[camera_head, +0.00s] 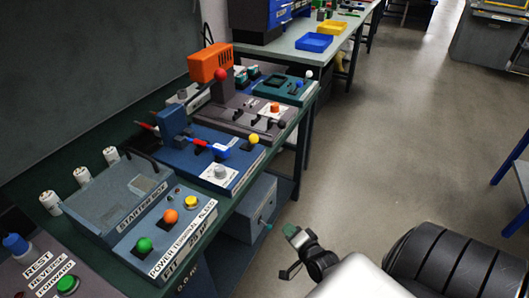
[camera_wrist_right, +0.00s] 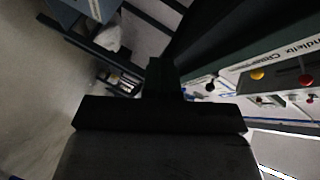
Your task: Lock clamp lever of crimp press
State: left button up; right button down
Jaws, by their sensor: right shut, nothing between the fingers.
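Two press-like machines stand on the bench in the head view; I cannot read which is the crimp press. One is a blue machine (camera_head: 205,150) with a red-and-blue lever (camera_head: 212,147) lying across its top and a white dial plate. Behind it is a grey machine (camera_head: 240,115) with an orange head (camera_head: 210,63), a red ball and small black levers. My right gripper (camera_head: 295,236) is shut and empty, low in front of the bench and apart from both machines. In the wrist view its dark body (camera_wrist_right: 160,85) blocks the middle. My left gripper is not in view.
A grey starter box (camera_head: 110,200) and a button panel (camera_head: 165,225) stand nearer on the bench. A teal machine (camera_head: 283,88) stands farther back. A grey box (camera_head: 250,208) sits on the lower shelf. The floor (camera_head: 390,130) right of the bench is clear.

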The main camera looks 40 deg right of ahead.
aim_at(253, 141)
jog(key=w+d+r+m+t+h, duration=0.1)
jog(key=r+m+t, duration=0.1)
jog(key=r, duration=0.7)
jog(key=w+d+r+m+t+h+b, duration=0.1)
jog(key=w+d+r+m+t, duration=0.1)
jog(key=r+m, duration=0.3)
notch_tip(253, 141, up, 4)
jog(key=shift+w+d+f+t, duration=0.1)
jog(key=shift+w+d+t, duration=0.15)
jog(key=shift+t, duration=0.45)
jog(key=shift+w+a+r+p+x, duration=0.1)
jog(key=shift+a+p+x, duration=0.3)
jog(key=shift+x, duration=1.75)
jog(key=shift+w+a+r+p+x, duration=0.15)
jog(key=shift+a+x, duration=0.35)
jog(key=shift+x, duration=1.65)
jog(key=shift+a+f+p+x, duration=0.1)
jog(key=shift+a+p+x, duration=0.3)
jog(key=shift+x, duration=1.75)
jog(key=shift+a+r, duration=0.1)
jog(key=shift+a, duration=0.05)
